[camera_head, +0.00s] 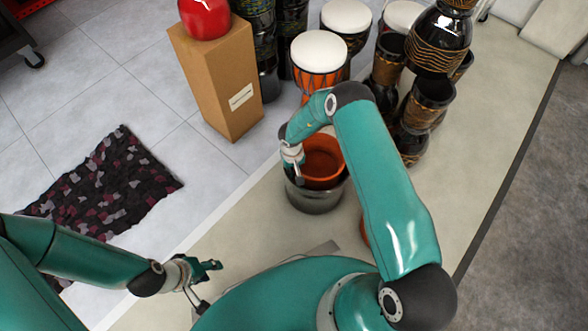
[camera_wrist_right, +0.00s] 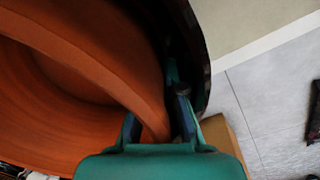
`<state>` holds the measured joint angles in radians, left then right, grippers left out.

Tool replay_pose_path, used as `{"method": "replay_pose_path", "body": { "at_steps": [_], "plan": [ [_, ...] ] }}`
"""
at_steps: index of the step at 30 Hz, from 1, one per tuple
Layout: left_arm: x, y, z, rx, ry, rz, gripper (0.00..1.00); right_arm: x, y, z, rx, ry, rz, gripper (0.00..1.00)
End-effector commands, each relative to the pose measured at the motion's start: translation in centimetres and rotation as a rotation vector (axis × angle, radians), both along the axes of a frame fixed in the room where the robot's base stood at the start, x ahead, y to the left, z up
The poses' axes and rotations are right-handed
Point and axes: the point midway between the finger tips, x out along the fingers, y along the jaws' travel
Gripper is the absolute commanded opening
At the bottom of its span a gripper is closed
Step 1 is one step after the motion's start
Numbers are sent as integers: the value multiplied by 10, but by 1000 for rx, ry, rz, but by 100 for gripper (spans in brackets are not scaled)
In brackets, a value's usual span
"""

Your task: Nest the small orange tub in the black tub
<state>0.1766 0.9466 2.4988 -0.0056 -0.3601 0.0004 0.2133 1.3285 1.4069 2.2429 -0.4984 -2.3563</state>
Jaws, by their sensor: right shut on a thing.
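The small orange tub (camera_head: 322,160) sits inside the mouth of the dark, shiny black tub (camera_head: 315,197), its rim near the black tub's rim. My right gripper (camera_head: 294,170) is at the left side of the rims, shut on the orange tub's wall. In the right wrist view the orange tub (camera_wrist_right: 60,75) fills the left, its wall running between the fingers (camera_wrist_right: 158,122). The black tub's dark wall (camera_wrist_right: 192,35) is close beside the right finger. How deep the orange tub sits is hidden. My left gripper (camera_head: 207,282) is open and empty, low at left.
Goblet drums (camera_head: 319,60) crowd behind and to the right of the tubs. A cardboard box (camera_head: 220,85) with a red ball-like object (camera_head: 205,17) stands behind left. An orange thing (camera_head: 364,231) is mostly hidden by my right arm. A patterned mat (camera_head: 105,185) lies left; the floor around it is clear.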

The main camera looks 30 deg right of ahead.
Motion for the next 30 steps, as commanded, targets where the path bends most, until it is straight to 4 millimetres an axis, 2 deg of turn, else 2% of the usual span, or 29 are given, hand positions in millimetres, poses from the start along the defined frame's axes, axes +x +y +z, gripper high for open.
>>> {"method": "replay_pose_path", "body": {
  "at_steps": [11,12,16,17,26,30],
  "plan": [
    [0,0,-3,0,0,0,40,1,1,-3,1,-2,1,0],
    [0,0,-3,0,0,0,40,1,1,-3,1,-2,1,13],
    [0,0,-3,0,0,0,40,1,1,-3,2,-2,1,35],
    [0,0,-3,0,0,0,40,1,1,-3,2,-2,1,38],
    [0,0,-3,0,0,0,40,0,2,-4,3,-1,2,38],
    [0,0,-2,0,0,0,40,1,2,2,3,-2,2,38]
  ]
}}
